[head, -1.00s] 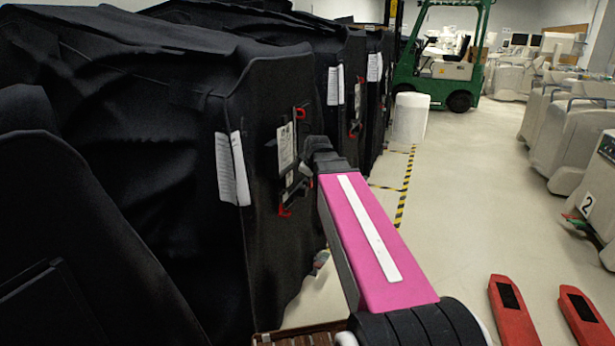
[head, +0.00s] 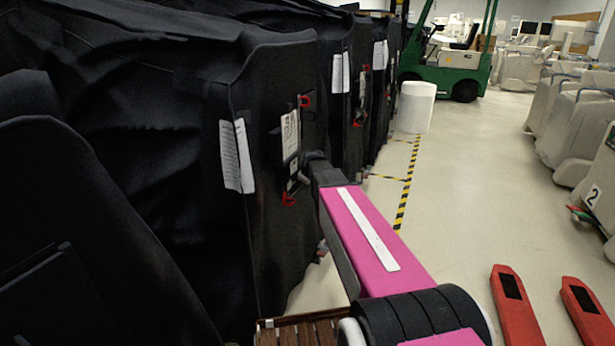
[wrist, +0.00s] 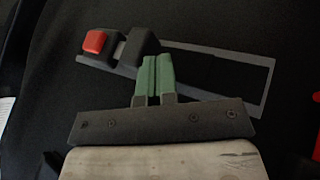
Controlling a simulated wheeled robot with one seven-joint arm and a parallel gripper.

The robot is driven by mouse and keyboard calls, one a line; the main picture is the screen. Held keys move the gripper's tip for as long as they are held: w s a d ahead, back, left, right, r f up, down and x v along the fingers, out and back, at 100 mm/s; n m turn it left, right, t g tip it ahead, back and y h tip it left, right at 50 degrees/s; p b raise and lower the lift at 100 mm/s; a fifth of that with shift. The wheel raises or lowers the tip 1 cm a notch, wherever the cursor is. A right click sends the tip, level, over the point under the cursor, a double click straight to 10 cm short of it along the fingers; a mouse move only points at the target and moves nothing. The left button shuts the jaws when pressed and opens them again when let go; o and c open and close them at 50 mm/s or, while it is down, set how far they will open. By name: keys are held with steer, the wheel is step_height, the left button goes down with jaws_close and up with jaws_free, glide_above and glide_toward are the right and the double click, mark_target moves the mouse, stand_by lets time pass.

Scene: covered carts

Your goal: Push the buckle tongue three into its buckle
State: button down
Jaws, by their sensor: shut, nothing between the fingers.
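In the wrist view a dark buckle with a red button (wrist: 95,42) lies on the black cover. A dark buckle tongue (wrist: 140,44) is to its right, in line with it, with a narrow grey piece showing between them. My gripper (wrist: 153,60) has its green fingers shut and empty. The fingertips are at the lower right edge of the tongue; whether they touch it I cannot tell. In the head view my arm reaches the near cart's cover, where red buckle parts show at the top (head: 305,101) and bottom (head: 288,200). My fingers are hidden there.
Black-covered carts (head: 270,120) with white paper sheets stand in a row at the left. A white cylinder (head: 415,107) and a green forklift (head: 450,55) stand beyond. Red forks (head: 515,305) lie at lower right. The floor between is clear.

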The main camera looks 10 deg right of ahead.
steer(key=shift+w+f, duration=0.35)
steer(key=shift+f, duration=0.05)
